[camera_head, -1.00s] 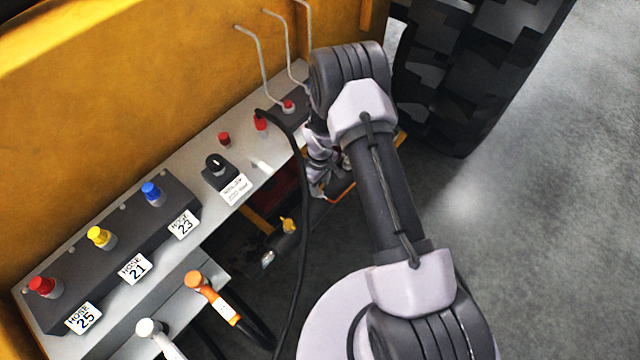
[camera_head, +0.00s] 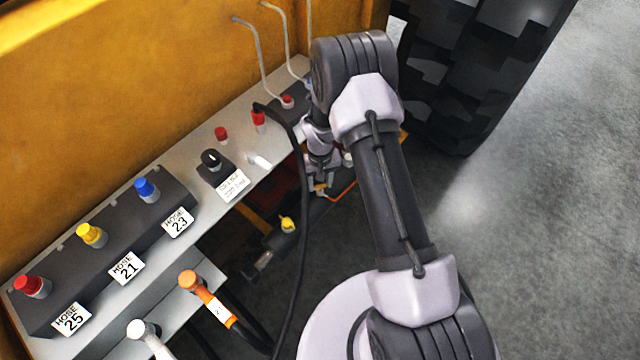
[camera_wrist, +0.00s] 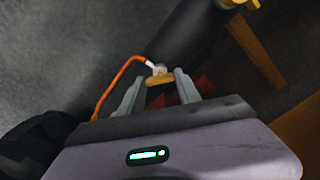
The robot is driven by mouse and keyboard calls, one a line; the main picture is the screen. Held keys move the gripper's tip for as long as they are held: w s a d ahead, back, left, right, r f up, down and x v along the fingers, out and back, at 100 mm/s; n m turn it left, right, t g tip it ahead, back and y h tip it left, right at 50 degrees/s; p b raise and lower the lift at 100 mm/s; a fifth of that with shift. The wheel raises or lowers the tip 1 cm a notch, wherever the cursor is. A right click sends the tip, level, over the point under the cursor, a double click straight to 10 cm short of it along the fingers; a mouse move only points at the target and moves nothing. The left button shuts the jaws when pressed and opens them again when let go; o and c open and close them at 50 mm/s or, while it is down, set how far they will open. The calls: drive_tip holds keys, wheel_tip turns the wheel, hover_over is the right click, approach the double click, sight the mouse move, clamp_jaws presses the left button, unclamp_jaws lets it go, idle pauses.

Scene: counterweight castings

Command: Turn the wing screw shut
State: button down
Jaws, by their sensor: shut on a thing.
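My gripper (camera_wrist: 159,79) is shut on a small amber bar, which looks like the wing screw (camera_wrist: 158,82), held between its two grey fingertips in the wrist view. A pale fitting with an orange line sits just beyond the bar. In the head view my gripper (camera_head: 321,185) is low beside the front edge of the grey panel, partly behind my arm. The wing screw cannot be made out clearly there, and its thread and seat are hidden.
The grey panel (camera_head: 190,160) carries coloured caps, a black knob (camera_head: 212,159) and hose labels. A black hose (camera_head: 303,220) hangs close left of my gripper. A yellow-topped dark cylinder (camera_head: 287,226) lies below the panel. A large tyre (camera_head: 470,80) stands behind right; floor at right is clear.

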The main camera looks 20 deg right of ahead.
sight(320, 185)
drive_tip(key=m+b, duration=0.2)
drive_tip(key=m, duration=0.3)
drive_tip(key=shift+m, duration=0.3)
drive_tip(key=shift+m+b, duration=0.95)
drive_tip(key=shift+m, duration=1.25)
drive_tip(key=c, duration=0.8)
unclamp_jaws()
drive_tip(key=shift+c, duration=0.2)
wheel_tip(320, 185, up, 18)
drive_tip(key=p, duration=0.6)
drive_tip(key=shift+f, duration=0.25)
